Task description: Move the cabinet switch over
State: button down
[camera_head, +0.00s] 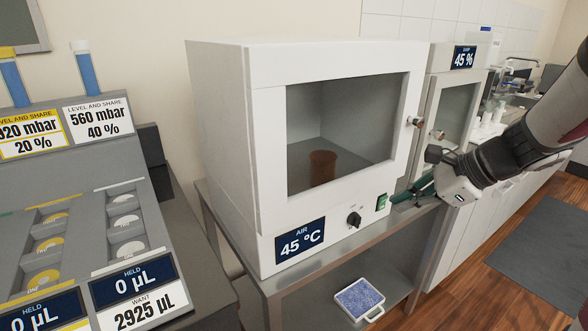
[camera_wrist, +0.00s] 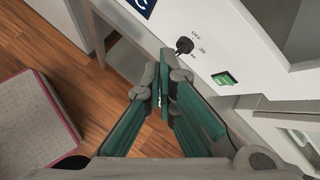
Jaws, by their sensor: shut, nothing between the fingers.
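The white cabinet (camera_head: 262,130) has a glass window and a blue display reading AIR 45 °C. A black rotary knob (camera_head: 354,219) and a lit green rocker switch (camera_head: 381,202) sit on its lower front panel. In the wrist view the knob (camera_wrist: 185,45) has small markings around it, and the green switch (camera_wrist: 225,78) is to its lower right. My gripper (camera_head: 398,197) has green fingers and is just right of the green switch in the head view. In the wrist view my gripper (camera_wrist: 164,88) is shut and empty, its tips below the knob; contact cannot be told.
A brown jar (camera_head: 322,167) stands inside the cabinet. A second cabinet (camera_head: 444,110) reading 45 % stands to the right. The metal stand (camera_head: 280,287) holds a blue-and-white tray (camera_head: 359,299) on its lower shelf. A sloped console (camera_head: 115,220) stands left. Wooden floor is open in front.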

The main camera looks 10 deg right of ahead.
jog(key=w+d+f+m+t+b, duration=0.1)
jog(key=d+f+m, duration=0.2)
jog(key=d, duration=0.3)
jog(key=w+d+f+m+t+h+b, duration=0.1)
jog(key=w+d+f+m+t, duration=0.1)
jog(key=d+f+m, duration=0.2)
jog(key=d+m, duration=0.2)
jog(key=d, duration=0.1)
jog(key=shift+w+f, duration=0.1)
jog(key=shift+f, duration=0.05)
jog(key=b, duration=0.2)
send_near(382, 209)
jog(key=x, duration=0.4)
jog(key=shift+w+a, duration=0.15)
jog(key=shift+a, duration=0.1)
